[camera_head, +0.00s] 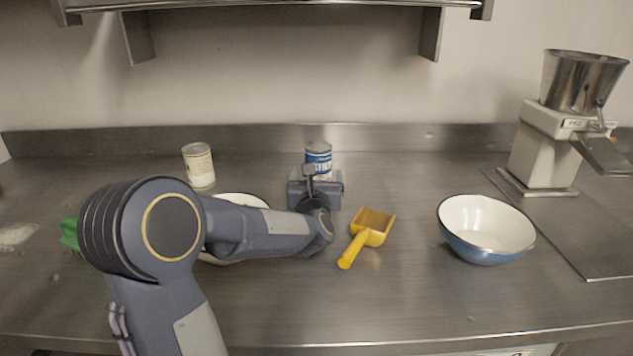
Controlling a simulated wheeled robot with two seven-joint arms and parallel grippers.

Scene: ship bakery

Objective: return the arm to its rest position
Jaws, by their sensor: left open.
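My left arm (255,230) comes in from the lower left and reaches over the counter toward the back. Its gripper (315,184) is open, at the middle of the counter. A blue and white can (319,155) stands upright just behind the gripper. The gripper hides the can's lower part, and I cannot tell whether the fingers are beside it or touch it. My right gripper is not in view.
A yellow scoop (369,230) lies right of the gripper, with a blue-and-white bowl (485,229) farther right. A cream can (199,166) stands back left. My arm partly hides a pale round dish (245,199) and a green thing (69,233). A mill (548,148) stands at right; a shelf (280,5) hangs above.

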